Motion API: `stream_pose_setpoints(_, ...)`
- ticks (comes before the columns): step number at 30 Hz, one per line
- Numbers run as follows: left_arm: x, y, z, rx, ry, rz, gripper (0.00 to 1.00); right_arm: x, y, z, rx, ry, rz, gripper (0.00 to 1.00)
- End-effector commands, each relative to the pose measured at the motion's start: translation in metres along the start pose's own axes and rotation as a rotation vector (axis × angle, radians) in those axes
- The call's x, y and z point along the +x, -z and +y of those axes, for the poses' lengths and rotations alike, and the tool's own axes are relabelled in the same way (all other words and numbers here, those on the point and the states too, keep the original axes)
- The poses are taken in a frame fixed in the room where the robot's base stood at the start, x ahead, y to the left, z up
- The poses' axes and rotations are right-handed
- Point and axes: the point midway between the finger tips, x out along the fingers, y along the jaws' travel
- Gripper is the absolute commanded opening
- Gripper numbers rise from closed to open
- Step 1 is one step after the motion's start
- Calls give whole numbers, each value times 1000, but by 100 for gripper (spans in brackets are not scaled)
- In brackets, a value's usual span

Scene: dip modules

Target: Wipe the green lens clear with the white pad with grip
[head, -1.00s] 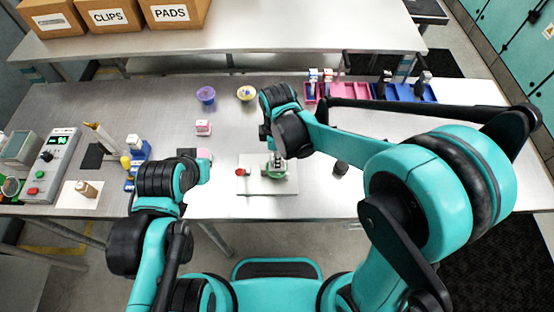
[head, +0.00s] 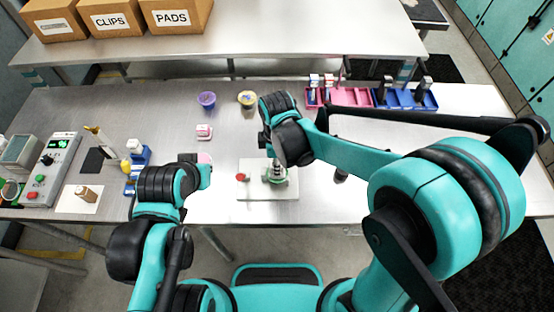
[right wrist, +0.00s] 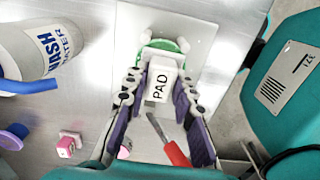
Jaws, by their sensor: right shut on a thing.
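My right gripper (head: 277,176) is low over the white base plate (head: 254,193) in the head view. In the right wrist view its fingers (right wrist: 160,100) are shut on the white pad with grip (right wrist: 160,84), marked PAD. A green round part, apparently the green lens (right wrist: 183,45), shows just beyond the pad, partly covered by it and the fingers. In the head view, green (head: 288,181) shows around the gripper's tip. I cannot tell whether pad and lens touch. My left arm is folded at the left; its gripper is hidden.
A red-handled part (right wrist: 175,152) lies near the fingers; a red knob (head: 241,177) shows on the plate's left. A wash-water bottle (right wrist: 35,50) is in the wrist view.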

Motion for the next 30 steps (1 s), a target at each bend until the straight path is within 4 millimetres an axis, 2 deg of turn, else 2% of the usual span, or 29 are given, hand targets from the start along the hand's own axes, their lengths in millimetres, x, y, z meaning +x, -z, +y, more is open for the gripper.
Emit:
stream_pose_setpoints(15,1,-1,0,0,0,0,0,3,0,-20,1,0,0,2)
stream_pose_setpoints(24,5,-3,0,0,0,0,0,6,-3,-19,1,0,-1,2)
stream_pose_setpoints(30,5,-4,0,0,0,0,0,6,-4,-9,2,-1,-2,2)
